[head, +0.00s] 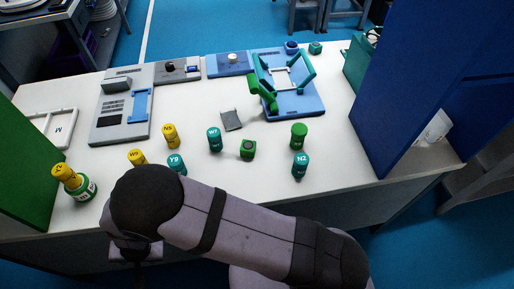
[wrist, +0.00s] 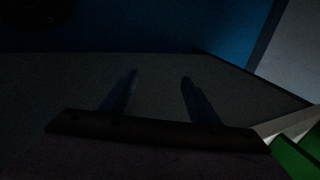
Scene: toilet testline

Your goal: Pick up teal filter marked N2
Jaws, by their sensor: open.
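The teal filter marked N2 (head: 300,165) stands upright near the front edge of the white table (head: 330,110), right of the middle in the head view. A green cylinder (head: 299,135) stands just behind it. My gripper is at the lower left in the head view, mostly hidden by my arm, well to the left of N2. In the dark wrist view, my gripper (wrist: 158,83) shows two separated fingers with nothing between them. I cannot make out N2 in the wrist view.
Other teal filters, W7 (head: 214,139) and Y9 (head: 177,164), stand left of N2. A blue fixture (head: 300,101) is behind. Blue (head: 415,80) and green (head: 32,160) panels flank the table.

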